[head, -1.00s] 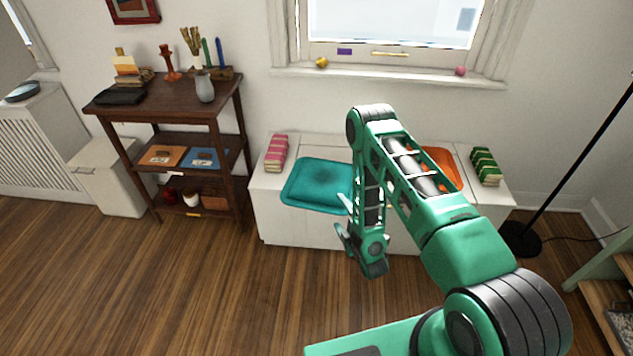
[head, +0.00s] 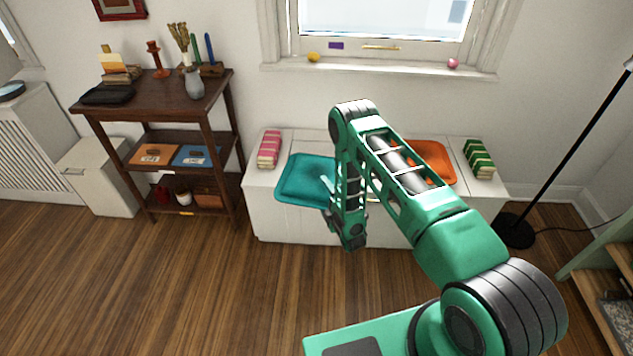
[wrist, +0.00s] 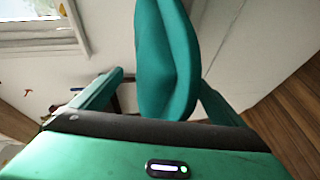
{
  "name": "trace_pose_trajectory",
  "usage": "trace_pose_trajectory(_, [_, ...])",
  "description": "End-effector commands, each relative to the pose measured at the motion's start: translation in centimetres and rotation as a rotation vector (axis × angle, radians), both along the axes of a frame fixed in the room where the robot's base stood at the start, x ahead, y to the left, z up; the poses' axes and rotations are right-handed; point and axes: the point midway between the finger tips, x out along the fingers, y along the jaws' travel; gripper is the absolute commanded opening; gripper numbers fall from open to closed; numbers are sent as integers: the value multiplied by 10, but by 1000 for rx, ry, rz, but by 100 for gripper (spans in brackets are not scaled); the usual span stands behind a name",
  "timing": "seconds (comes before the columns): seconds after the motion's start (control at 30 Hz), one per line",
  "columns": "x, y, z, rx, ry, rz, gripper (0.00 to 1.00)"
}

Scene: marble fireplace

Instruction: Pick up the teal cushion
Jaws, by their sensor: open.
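The teal cushion (head: 301,179) lies on the left part of the white bench (head: 290,226). My arm hides its right edge in the head view. My gripper (head: 328,192) is at the cushion's right side. In the wrist view the cushion (wrist: 166,62) stands edge-on between the two open fingers of my gripper (wrist: 160,80), with a gap showing on each side near the palm. I cannot tell whether a finger touches it.
An orange cushion (head: 431,162) lies on the bench right of my arm. Pink striped cloths (head: 269,149) and green striped cloths (head: 479,158) lie at its ends. A dark shelf (head: 160,110) stands left, a lamp base (head: 514,231) right. The floor in front is clear.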

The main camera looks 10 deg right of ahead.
Motion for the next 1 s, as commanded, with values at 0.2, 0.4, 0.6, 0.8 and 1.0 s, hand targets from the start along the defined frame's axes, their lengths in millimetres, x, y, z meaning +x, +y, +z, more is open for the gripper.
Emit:
trace_pose_trajectory(0.2, [6,0,-1,-1,1,0,94])
trace_pose_trajectory(0.4, [6,1,-1,-1,1,0,72])
trace_pose_trajectory(0.6, [6,1,-1,-1,0,0,40])
trace_pose_trajectory(0.8, [6,1,-1,0,1,0,40])
trace_pose_trajectory(1.0, [6,1,7,-1,1,0,40])
